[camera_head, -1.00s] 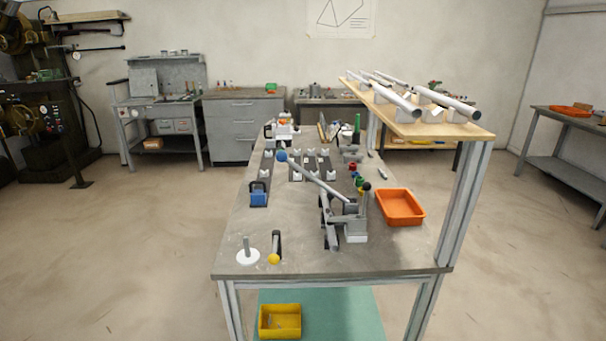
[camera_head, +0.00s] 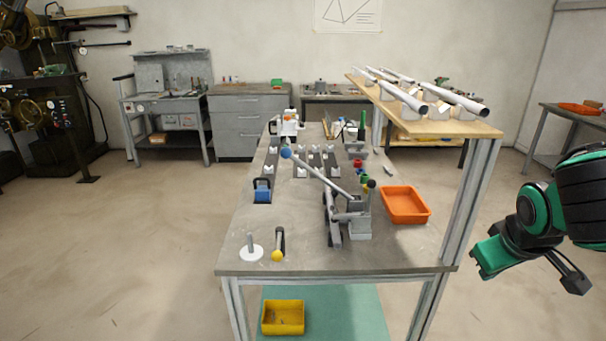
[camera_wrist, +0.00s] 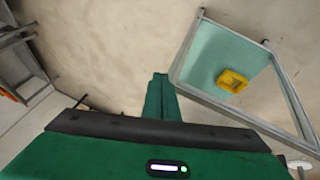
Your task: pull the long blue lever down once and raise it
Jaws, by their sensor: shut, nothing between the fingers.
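The long lever (camera_head: 322,174) is a grey bar with a blue ball (camera_head: 286,152) at its upper left end. It slopes up to the left from a grey pivot block (camera_head: 360,216) on the table. My gripper (camera_head: 478,277) is in the head view at the right, beyond the table's right side, well apart from the lever. In the wrist view its green fingers (camera_wrist: 161,97) are together and empty. The lever is not visible in the wrist view.
A raised shelf with tubes (camera_head: 488,131) stands at right. A yellow bin (camera_head: 283,332) lies below.

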